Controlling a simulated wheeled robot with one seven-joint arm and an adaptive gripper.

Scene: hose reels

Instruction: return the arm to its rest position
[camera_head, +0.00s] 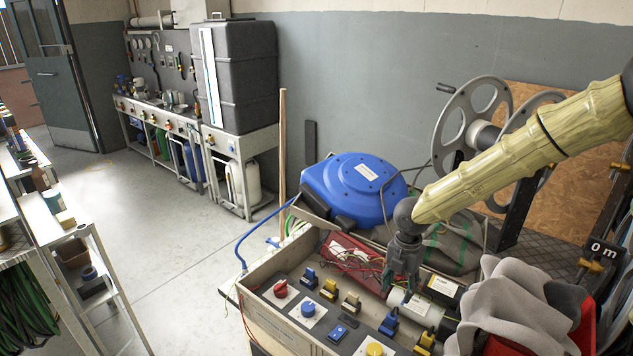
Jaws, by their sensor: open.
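My arm reaches in from the right edge in a yellowish sleeve. My gripper (402,290) is at its end, pointing down over the wooden control box (262,322). It is open, and I see nothing held in it. The fingertips are small and dark here, so I cannot tell whether they touch anything in the box. The box's front panel carries a red knob (281,288), a blue round button (308,310), a yellow round button (374,349) and several toggle switches.
A blue hose reel (354,189) stands behind the box, with a large grey metal reel (487,132) to its right. Grey cloth and red material (523,305) crowd the right front. A shelf (58,232) stands at left. The floor (170,262) between is clear.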

